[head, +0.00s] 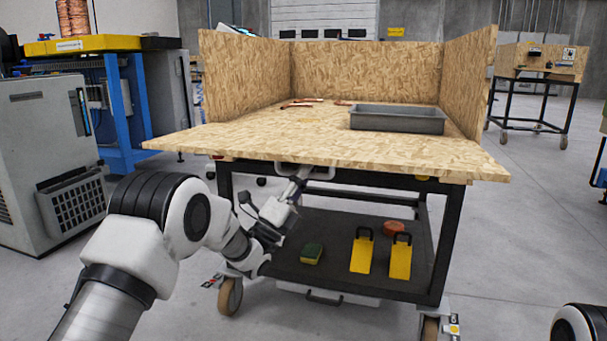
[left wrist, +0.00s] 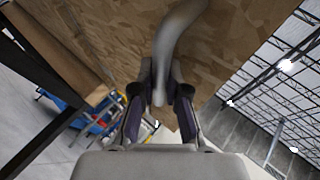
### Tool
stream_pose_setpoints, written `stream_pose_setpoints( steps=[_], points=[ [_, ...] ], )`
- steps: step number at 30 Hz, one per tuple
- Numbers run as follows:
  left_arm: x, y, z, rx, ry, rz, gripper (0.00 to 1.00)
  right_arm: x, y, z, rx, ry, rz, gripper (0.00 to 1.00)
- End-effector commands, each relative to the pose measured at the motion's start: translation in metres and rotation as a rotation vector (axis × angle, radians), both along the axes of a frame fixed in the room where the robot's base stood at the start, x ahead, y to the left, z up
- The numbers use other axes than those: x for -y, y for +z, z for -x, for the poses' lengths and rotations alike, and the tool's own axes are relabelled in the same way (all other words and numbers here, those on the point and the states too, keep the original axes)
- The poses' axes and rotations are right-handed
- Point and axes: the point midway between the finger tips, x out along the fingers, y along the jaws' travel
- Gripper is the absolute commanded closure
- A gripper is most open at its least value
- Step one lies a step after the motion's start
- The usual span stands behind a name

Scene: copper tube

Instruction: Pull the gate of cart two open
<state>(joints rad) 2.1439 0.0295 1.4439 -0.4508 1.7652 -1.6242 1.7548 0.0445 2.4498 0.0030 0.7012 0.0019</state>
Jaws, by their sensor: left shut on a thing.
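The cart (head: 445,225) has chipboard walls on the left, back and right sides. Its front board, which looks like the gate (head: 320,146), lies about flat and sticks out toward me past the black frame. A pale handle (head: 320,173) shows under its front edge. My left gripper (head: 299,180) is at that handle from below. In the left wrist view my left gripper (left wrist: 159,98) is shut on the curved grey handle (left wrist: 178,35), with the chipboard (left wrist: 115,35) close behind. My right gripper is out of view.
A grey tray (head: 397,120) and copper pieces (head: 301,103) lie on the cart top. The lower shelf holds a sponge (head: 312,253) and yellow tools (head: 362,255). A grey machine (head: 45,160) stands at left. Another cart (head: 540,65) is at back right.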

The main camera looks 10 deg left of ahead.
Motion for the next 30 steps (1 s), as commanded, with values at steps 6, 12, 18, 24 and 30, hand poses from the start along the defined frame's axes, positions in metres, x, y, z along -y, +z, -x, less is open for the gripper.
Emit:
stream_pose_setpoints(
  steps=[6, 12, 18, 24, 30],
  points=[
    [0.000, 0.001, 0.000, 0.001, 0.000, 0.000, 1.00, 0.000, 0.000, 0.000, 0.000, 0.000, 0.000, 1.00],
    [0.000, 0.001, 0.000, 0.002, 0.000, 0.000, 0.61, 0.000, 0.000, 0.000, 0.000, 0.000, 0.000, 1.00],
    [0.000, 0.002, 0.000, 0.003, 0.000, 0.001, 0.61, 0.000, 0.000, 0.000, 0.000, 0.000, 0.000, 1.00],
    [-0.007, -0.011, 0.008, -0.002, 0.001, 0.000, 0.61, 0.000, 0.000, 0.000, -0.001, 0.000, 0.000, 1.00],
    [-0.023, -0.041, 0.031, -0.003, 0.000, 0.002, 0.61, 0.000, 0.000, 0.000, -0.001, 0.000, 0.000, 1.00]
  ],
)
